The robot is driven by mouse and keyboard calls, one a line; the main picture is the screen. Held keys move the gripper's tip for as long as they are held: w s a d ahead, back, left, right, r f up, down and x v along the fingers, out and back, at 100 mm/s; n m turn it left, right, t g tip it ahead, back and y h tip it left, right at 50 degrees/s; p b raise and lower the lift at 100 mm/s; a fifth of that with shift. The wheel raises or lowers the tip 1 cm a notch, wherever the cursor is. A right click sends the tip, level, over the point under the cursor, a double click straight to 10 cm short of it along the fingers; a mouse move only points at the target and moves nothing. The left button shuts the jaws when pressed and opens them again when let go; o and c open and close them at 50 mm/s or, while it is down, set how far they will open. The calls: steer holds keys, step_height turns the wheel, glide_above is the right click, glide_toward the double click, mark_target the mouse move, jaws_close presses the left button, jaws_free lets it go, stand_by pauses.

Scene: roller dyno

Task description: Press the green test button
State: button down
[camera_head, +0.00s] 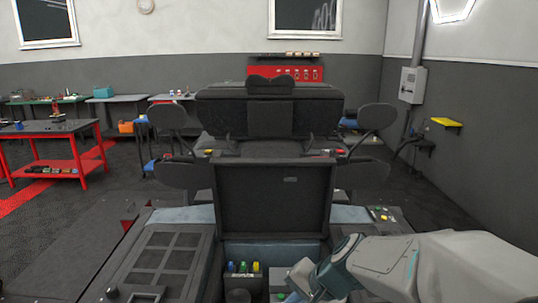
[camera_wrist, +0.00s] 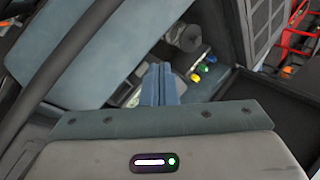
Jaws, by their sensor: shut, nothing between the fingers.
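A pale grey box (camera_head: 281,275) sits low in the center of the console in the head view, with a small green button (camera_head: 281,297) on it near the bottom edge. My gripper (camera_head: 299,284) is just right of that button, over the box. In the wrist view its two blue-grey fingers (camera_wrist: 160,82) are together, with nothing between them. The fingers hide part of the box in the wrist view, and I cannot tell whether they touch it.
Blue, green and yellow-topped items (camera_head: 243,267) stand in a dark holder left of the box; they also show in the wrist view (camera_wrist: 201,70). A dark upright panel (camera_head: 274,200) rises behind. A button panel (camera_head: 381,214) is at the right.

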steer(key=s+d+r+n+h, duration=0.2)
steer(key=s+d+n+h, duration=0.3)
steer(key=s+d, duration=0.4)
steer(key=s+n, duration=0.1)
steer(key=s, duration=0.2)
steer(key=shift+d+n+g, duration=0.25)
steer(key=shift+n+g, duration=0.05)
